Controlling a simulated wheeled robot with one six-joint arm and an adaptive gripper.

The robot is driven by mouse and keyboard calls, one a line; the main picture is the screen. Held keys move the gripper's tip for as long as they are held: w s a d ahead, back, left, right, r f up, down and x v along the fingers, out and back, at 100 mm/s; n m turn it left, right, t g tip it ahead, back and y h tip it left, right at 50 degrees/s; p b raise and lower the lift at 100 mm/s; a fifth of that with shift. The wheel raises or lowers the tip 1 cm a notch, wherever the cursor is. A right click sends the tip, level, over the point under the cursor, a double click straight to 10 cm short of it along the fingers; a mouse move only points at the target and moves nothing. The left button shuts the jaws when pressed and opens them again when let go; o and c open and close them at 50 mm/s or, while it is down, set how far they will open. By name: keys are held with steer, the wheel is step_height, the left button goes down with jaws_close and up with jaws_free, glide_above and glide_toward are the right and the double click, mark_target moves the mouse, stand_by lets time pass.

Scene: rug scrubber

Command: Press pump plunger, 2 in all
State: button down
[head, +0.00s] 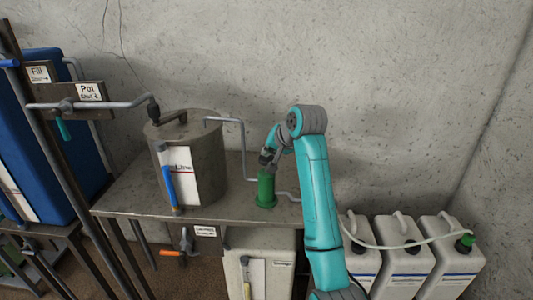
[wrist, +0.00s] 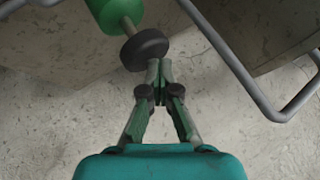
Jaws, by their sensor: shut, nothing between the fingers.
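The pump is a green cylinder (head: 266,188) standing on the metal table, with its plunger at the top. In the wrist view the green pump body (wrist: 114,12) is at the top, with a pale rod leading to a dark round plunger knob (wrist: 143,49). The rod shows between knob and body. My gripper (wrist: 158,66) is shut and empty, its fingertips right beside the knob's edge; I cannot tell if they touch it. In the head view my gripper (head: 270,154) is above the pump and partly hides the plunger.
A metal pot (head: 208,150) with a pipe stands left of the pump on the table (head: 130,203). A bent grey pipe (head: 244,150) runs close behind the pump. White jugs (head: 404,262) stand lower right. A blue tank (head: 45,130) is at far left.

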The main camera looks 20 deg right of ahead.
mark_target(268, 158)
steer(key=shift+f, duration=0.9)
stand_by(0.9)
steer(key=shift+r, duration=2.35)
step_height(268, 158, up, 5)
